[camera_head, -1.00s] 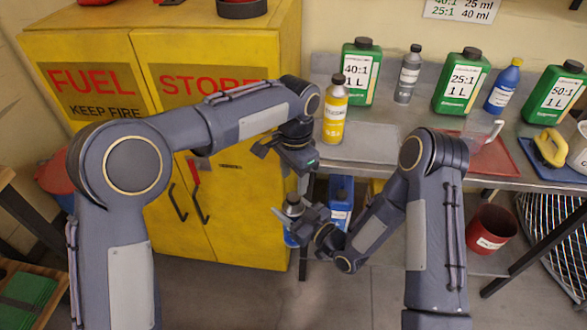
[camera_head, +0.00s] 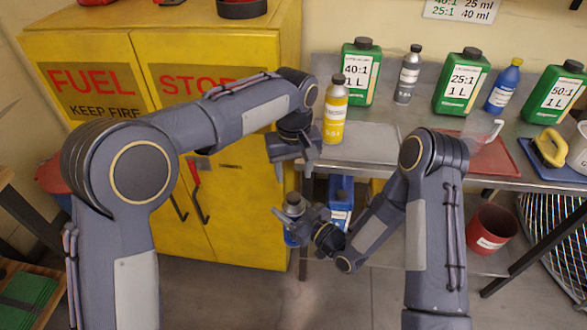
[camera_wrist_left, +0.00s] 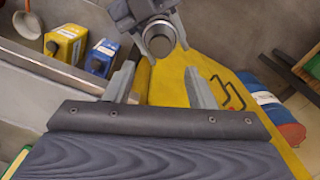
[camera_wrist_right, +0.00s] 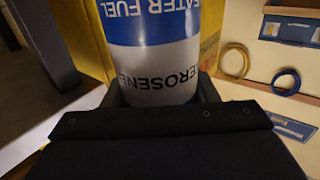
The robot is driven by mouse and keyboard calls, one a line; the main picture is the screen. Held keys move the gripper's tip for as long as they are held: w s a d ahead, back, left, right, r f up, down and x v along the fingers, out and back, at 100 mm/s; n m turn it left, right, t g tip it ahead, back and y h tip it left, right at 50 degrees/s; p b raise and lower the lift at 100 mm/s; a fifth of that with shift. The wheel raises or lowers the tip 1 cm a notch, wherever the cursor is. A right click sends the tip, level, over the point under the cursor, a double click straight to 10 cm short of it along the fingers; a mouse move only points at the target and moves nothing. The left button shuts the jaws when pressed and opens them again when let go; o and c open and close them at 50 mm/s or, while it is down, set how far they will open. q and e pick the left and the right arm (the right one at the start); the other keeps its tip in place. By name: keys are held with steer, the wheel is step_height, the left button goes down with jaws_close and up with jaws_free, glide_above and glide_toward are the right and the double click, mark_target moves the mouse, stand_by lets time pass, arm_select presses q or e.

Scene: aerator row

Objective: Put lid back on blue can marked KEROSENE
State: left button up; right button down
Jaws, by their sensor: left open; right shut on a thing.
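The blue can marked KEROSENE (camera_wrist_right: 150,60) is held in my right gripper (camera_wrist_right: 157,92), which is shut around its white-and-blue labelled body. In the head view the can (camera_head: 293,206) is in front of the bench, partly hidden by my right gripper (camera_head: 296,225). My left gripper (camera_head: 295,166) is open and empty just above the can. In the left wrist view the can's round grey top (camera_wrist_left: 158,42) lies beyond the open fingers (camera_wrist_left: 160,84), apart from them. A small brownish disc shows at its middle; I cannot tell whether this is the lid or the open mouth.
The yellow fuel cabinet (camera_head: 225,225) stands behind the can to the left. The metal bench (camera_head: 365,145) at right carries a yellow bottle (camera_head: 335,112), green cans (camera_head: 460,85) and a red tray (camera_head: 490,160). Blue and yellow containers (camera_wrist_left: 101,57) stand below it.

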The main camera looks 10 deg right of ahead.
mark_target(294, 196)
arm_select(q)
steer(key=shift+f, duration=4)
steer(key=c, duration=1)
steer(key=m, duration=0.4)
steer(key=shift+c, duration=0.2)
steer(key=m, duration=0.7)
steer(key=o, duration=1.2)
steer(key=shift+r, duration=0.1)
